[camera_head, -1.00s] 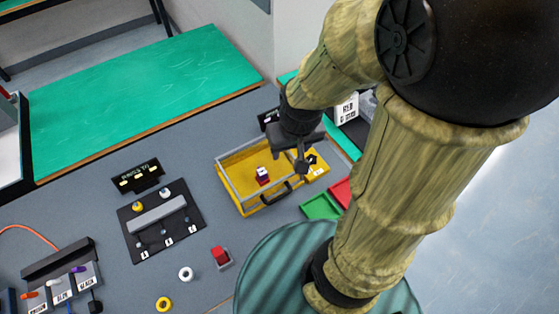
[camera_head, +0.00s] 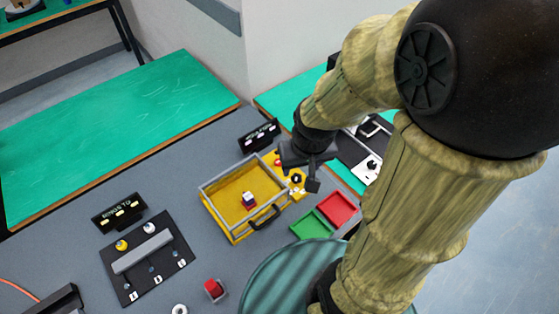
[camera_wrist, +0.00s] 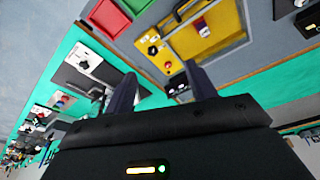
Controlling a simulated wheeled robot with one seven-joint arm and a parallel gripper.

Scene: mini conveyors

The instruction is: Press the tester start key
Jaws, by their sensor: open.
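The tester is a yellow open-topped box (camera_head: 222,215) with a grey rim and a black handle, seen in the head view. I cannot read a label on the key. My gripper (camera_head: 302,180) is open and empty, above and beside the panel. In the wrist view its two fingers (camera_wrist: 160,88) reach toward the panel, apart from the key.
Green (camera_head: 310,225) and red (camera_head: 338,208) trays lie right of the box. A black sign (camera_head: 259,135) stands behind it. A black fixture plate (camera_head: 124,281) and a red block (camera_head: 214,289) are at left. A machine with a white top (camera_head: 369,167) stands beyond my gripper.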

